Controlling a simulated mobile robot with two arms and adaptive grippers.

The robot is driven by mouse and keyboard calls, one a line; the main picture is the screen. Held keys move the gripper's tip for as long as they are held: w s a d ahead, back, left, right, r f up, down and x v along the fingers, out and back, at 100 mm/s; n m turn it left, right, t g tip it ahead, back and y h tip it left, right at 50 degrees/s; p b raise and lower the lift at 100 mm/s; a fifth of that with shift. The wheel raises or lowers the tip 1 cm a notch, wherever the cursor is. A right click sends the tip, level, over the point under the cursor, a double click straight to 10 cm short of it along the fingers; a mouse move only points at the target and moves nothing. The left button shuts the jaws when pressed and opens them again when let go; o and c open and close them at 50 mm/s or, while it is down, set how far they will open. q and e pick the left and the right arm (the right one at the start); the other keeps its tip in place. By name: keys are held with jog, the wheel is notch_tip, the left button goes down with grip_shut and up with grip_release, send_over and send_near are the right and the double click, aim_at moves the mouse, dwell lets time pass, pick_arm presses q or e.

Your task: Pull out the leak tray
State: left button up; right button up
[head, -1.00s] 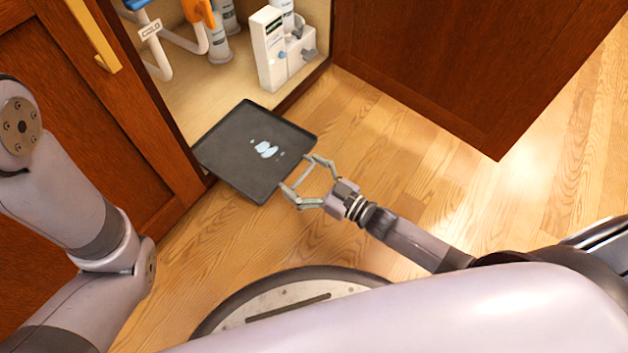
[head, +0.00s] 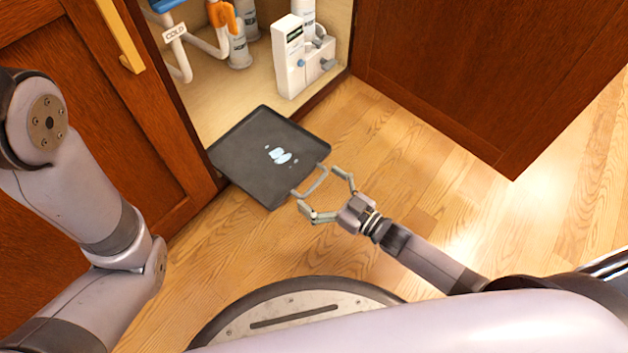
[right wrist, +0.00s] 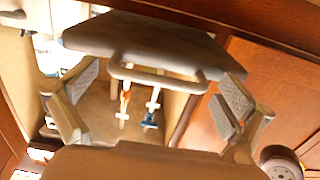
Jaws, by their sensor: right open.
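The leak tray (head: 245,150) is a dark, shallow square tray with a small pale-blue puddle (head: 279,156) on it. It sticks out of the open cabinet over the wooden floor, its rear part still at the cabinet opening. A grey loop handle (head: 316,182) is on its front edge. My right gripper (head: 318,188) is open in front of the tray, its fingers apart on either side of the handle and not closed on it. In the right wrist view the handle (right wrist: 158,82) lies between the two open fingers, below the tray (right wrist: 150,42). My left gripper is out of view.
The cabinet holds white pipes, bottles and a white unit (head: 296,58). A brown door (head: 450,70) stands open at the right. Another door with a brass handle (head: 122,35) is at the left. The floor (head: 420,170) in front is clear.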

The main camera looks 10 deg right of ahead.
jog(key=v, duration=1)
jog(key=shift+d+r, duration=0.2)
jog(key=shift+w, duration=0.1)
